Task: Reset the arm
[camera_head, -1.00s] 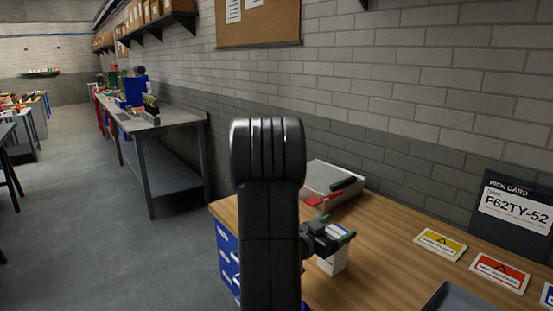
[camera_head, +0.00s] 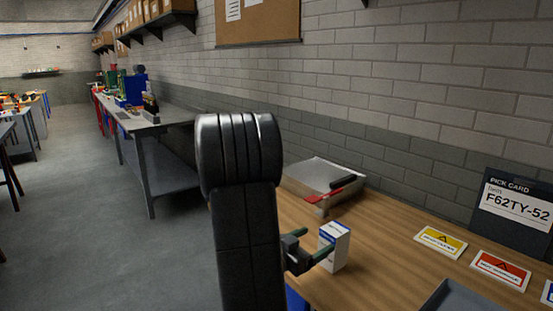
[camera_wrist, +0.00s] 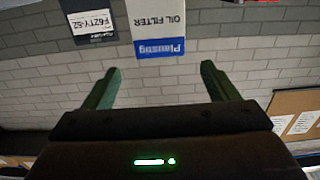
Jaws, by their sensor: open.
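My gripper (camera_head: 312,243) is open and empty, just left of a white and blue oil filter box (camera_head: 335,246) that stands upright on the wooden bench (camera_head: 385,265). In the wrist view, which is upside down, my two green fingers (camera_wrist: 161,70) are spread wide apart. The box (camera_wrist: 157,25) shows ahead of the fingertips, with a gap to them and nothing between the fingers but the wall behind. My black arm hides part of the bench's left end in the head view.
A grey case (camera_head: 322,180) with a red and black item on it lies at the back of the bench. A pick card (camera_head: 513,205), yellow (camera_head: 440,241) and red (camera_head: 500,270) labels and a dark tray (camera_head: 460,297) are at right. A brick wall (camera_head: 400,130) stands behind.

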